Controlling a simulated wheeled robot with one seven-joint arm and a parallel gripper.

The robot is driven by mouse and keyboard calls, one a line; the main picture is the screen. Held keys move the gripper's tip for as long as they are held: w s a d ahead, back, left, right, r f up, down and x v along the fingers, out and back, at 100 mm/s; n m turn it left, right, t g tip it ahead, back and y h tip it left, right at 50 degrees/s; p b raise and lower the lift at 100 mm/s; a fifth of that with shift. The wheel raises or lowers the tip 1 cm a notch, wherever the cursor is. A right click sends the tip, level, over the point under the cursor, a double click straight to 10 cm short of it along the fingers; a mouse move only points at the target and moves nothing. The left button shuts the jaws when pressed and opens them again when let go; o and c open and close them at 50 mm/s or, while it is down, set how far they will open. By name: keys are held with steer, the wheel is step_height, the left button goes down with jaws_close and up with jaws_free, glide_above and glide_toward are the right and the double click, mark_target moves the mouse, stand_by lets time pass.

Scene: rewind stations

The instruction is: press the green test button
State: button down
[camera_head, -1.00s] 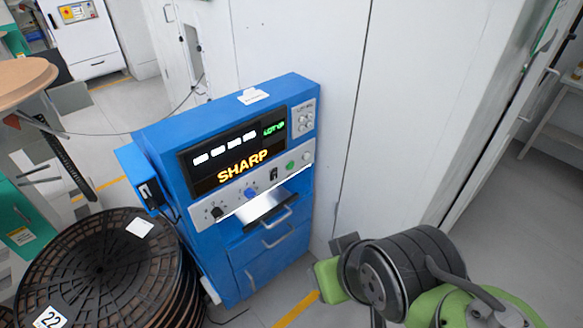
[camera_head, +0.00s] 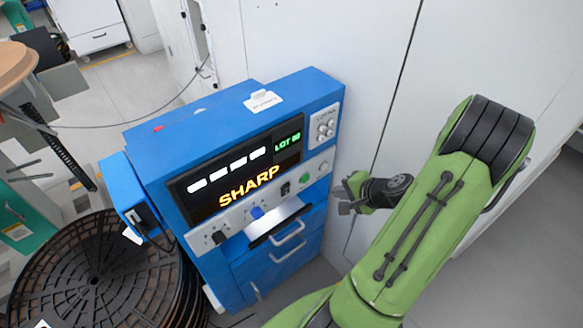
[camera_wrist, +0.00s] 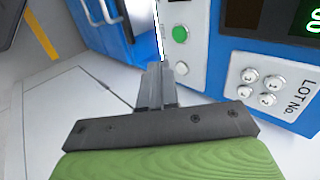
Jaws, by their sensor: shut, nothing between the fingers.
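The green test button (camera_head: 304,178) is a small round button on the silver control strip of the blue machine (camera_head: 245,290). It also shows in the wrist view (camera_wrist: 180,34), beyond and a little right of my fingertips. A grey-white round knob (camera_wrist: 181,69) sits beside it on the strip, nearer to my fingers. My gripper (camera_head: 343,203) is at the right of the machine's front in the head view, apart from the button. In the wrist view my gripper (camera_wrist: 157,72) is shut with its fingers together and empty. Whether the fingertips touch the panel cannot be told.
A keypad marked LOT No. (camera_wrist: 263,84) lies right of the button in the wrist view. Drawer handles (camera_head: 287,233) stick out below the strip. A white wall (camera_head: 370,60) stands behind. A stack of black reels (camera_head: 95,270) stands at the left.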

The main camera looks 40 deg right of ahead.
steer(key=shift+s+d+f, duration=0.1)
steer(key=shift+s+d, duration=0.05)
steer(key=shift+d, duration=0.05)
steer(key=b, duration=0.1)
glide_toward(306, 181)
steer(key=shift+x, duration=3)
steer(key=shift+f, duration=0.1)
